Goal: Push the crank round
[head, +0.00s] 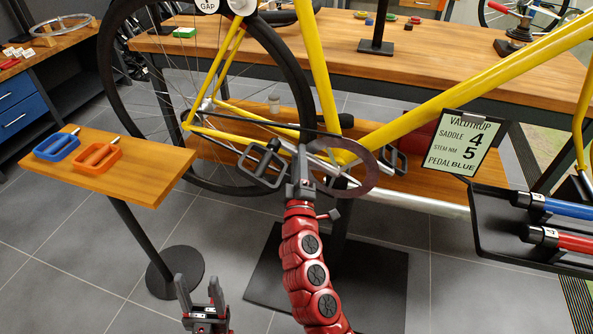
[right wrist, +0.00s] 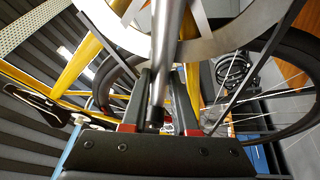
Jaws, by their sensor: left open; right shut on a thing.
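A yellow bicycle (head: 320,70) is held up in the middle of the head view. Its round chainring (head: 362,180) is right of my right gripper (head: 300,180). That gripper, on the red arm, is shut on the grey metal crank (right wrist: 162,50), which runs between its fingers in the right wrist view (right wrist: 162,105). A dark cage pedal (head: 262,165) is just left of the gripper, and another pedal (head: 397,160) shows beyond the chainring. In the head view the fingers hide part of the crank. My left gripper (head: 202,297) is open and empty, low in the picture.
A small wooden stand (head: 150,168) at the left carries a blue pedal (head: 57,146) and an orange pedal (head: 97,157). A sign (head: 460,143) hangs at the right above a black tray (head: 490,235) with blue and red tools. A workbench (head: 430,70) stands behind. Floor at lower left is clear.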

